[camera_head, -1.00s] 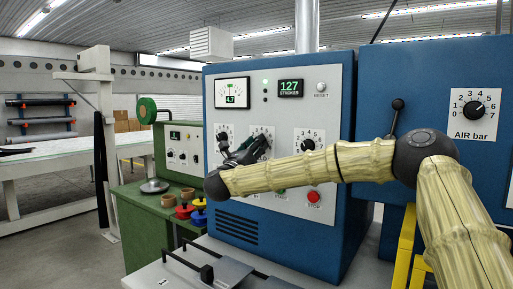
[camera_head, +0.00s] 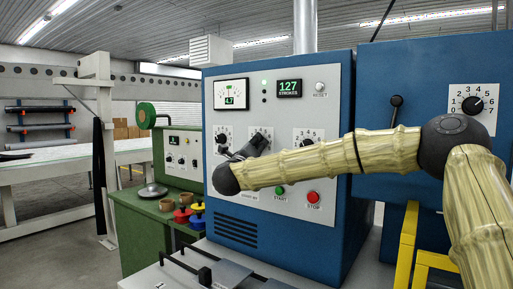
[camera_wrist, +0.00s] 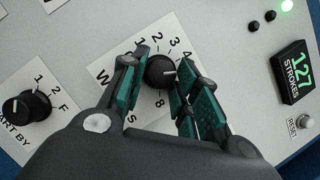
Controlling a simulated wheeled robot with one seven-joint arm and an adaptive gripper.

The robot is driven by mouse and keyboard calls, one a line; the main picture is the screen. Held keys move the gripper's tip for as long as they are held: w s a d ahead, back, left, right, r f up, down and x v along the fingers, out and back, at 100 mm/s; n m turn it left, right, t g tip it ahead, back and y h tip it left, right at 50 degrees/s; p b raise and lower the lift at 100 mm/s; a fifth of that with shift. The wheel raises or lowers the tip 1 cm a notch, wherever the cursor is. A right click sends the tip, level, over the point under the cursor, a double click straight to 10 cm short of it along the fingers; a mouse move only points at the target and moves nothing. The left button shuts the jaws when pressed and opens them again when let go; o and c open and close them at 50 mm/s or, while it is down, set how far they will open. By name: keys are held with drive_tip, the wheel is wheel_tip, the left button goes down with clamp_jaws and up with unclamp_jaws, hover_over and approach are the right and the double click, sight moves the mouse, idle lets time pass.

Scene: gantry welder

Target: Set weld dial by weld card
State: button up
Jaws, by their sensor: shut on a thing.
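The weld dial (camera_wrist: 160,72) is a black knob with a white pointer mark on a white numbered plate (camera_wrist: 108,60). Its printed label is partly hidden by my fingers. The mark points to the right in the wrist view, just past the 4. My gripper (camera_wrist: 162,88) is shut on the knob, one finger on its left and the others on its right. In the head view my gripper (camera_head: 252,148) is at the middle plate (camera_head: 262,131) of the blue cabinet and hides most of that dial. I cannot make out a weld card.
The cabinet (camera_head: 340,212) also carries a left dial (camera_head: 222,138), a right dial (camera_head: 308,143), green START (camera_head: 280,190) and red STOP (camera_head: 313,197) buttons, and a strokes display (camera_head: 289,88) reading 127. The START BY knob (camera_wrist: 26,106) sits left of my fingers.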

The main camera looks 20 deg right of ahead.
idle(0.3)
drive_tip(key=o, duration=1)
drive_tip(key=v, duration=1.2)
drive_tip(key=shift+w+a, duration=0.1)
